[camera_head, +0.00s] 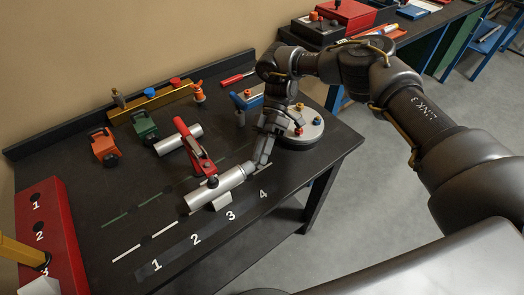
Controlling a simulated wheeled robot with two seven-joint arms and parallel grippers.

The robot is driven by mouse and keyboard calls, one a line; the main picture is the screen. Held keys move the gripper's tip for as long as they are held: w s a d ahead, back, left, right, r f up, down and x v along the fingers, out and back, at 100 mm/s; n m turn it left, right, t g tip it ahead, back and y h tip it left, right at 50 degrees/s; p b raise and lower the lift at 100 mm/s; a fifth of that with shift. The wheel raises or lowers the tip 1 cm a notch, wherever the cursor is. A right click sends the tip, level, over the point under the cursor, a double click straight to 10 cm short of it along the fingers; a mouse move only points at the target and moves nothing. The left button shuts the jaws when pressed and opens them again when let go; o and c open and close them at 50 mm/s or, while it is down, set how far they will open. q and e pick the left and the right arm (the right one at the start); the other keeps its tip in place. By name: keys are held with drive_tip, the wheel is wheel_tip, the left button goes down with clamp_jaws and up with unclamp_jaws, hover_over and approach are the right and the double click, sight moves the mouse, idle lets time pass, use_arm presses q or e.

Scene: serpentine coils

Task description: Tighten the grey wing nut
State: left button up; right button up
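I cannot make out the grey wing nut for certain; it is too small or hidden by my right gripper. My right gripper (262,160) points down at the right end of the front silver cylinder (216,190), touching or very close to it. Whether its fingers are open or closed on something is too small to tell. The cylinder lies slanted on the black table (300,175), with a small grey block (221,201) at its front side. A red lever-like tool (193,146) stands over the cylinder, its foot on it. My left gripper is not in view.
A second silver cylinder (178,139) lies behind. Orange (104,147) and green (144,127) blocks and a yellow rail (152,101) stand at the back. A round grey base (305,136) stands right of my gripper. A red numbered rack (52,228) is at left. The numbered front strip is clear.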

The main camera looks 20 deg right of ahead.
drive_tip(key=shift+w, duration=0.1)
drive_tip(key=shift+w+d+r+b, duration=0.3)
drive_tip(key=shift+w+d+b, duration=0.25)
drive_tip(key=shift+b, duration=0.25)
drive_tip(key=b+v, duration=0.1)
drive_tip(key=v, duration=0.8)
drive_tip(key=shift+r+b, duration=0.2)
drive_tip(key=shift+b, duration=0.2)
drive_tip(key=shift+a, duration=0.1)
